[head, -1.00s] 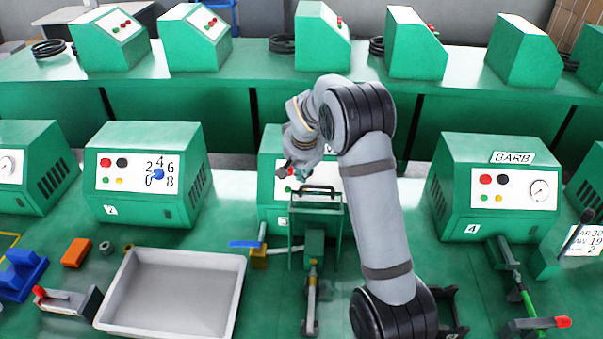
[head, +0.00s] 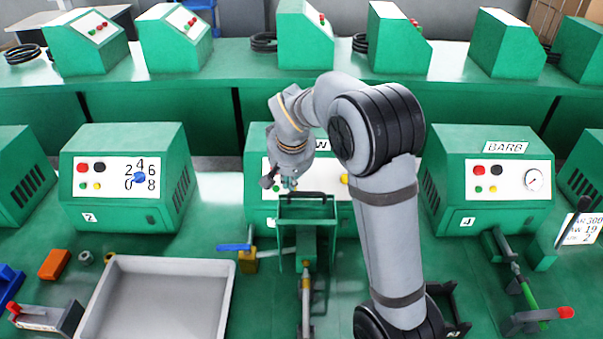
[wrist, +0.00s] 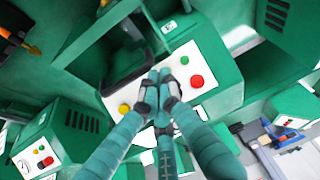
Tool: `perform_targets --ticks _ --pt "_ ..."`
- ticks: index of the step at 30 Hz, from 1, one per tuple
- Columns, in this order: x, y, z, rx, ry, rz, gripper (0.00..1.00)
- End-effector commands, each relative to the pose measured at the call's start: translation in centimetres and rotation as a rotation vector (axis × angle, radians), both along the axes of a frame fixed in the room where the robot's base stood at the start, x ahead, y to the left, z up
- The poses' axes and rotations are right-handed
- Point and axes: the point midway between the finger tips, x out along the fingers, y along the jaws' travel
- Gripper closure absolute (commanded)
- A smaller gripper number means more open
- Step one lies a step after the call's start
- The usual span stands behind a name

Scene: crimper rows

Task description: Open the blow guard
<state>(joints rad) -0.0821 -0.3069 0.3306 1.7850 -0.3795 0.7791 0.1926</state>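The blow guard (head: 281,229) is a green frame in front of the middle machine, with a black bar handle (head: 303,195) along its top. My gripper (head: 283,184) is just behind and left of the handle, in front of the machine's white panel. In the wrist view the fingers of my gripper (wrist: 160,77) are together, with nothing visible between them. The black handle (wrist: 122,80) lies just left of the fingertips there, and its near end looks close to them. I cannot tell whether they touch. The guard's green frame (wrist: 85,42) extends to the upper left.
The machine panel (wrist: 193,72), with red, green and yellow buttons, is close beyond the fingertips. A grey tray (head: 165,300) lies left of the guard's fixture. A blue-handled valve (head: 236,248) stands beside the guard. Machine 4 (head: 490,195) stands to the right.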

Motion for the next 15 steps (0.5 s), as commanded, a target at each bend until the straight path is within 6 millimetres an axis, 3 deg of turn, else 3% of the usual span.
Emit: perform_targets --ticks 8,15 --pt "0.3 0.0 0.1 0.000 0.002 -0.001 1.00" --pt "3.3 0.0 1.3 0.000 0.004 -0.005 1.00"
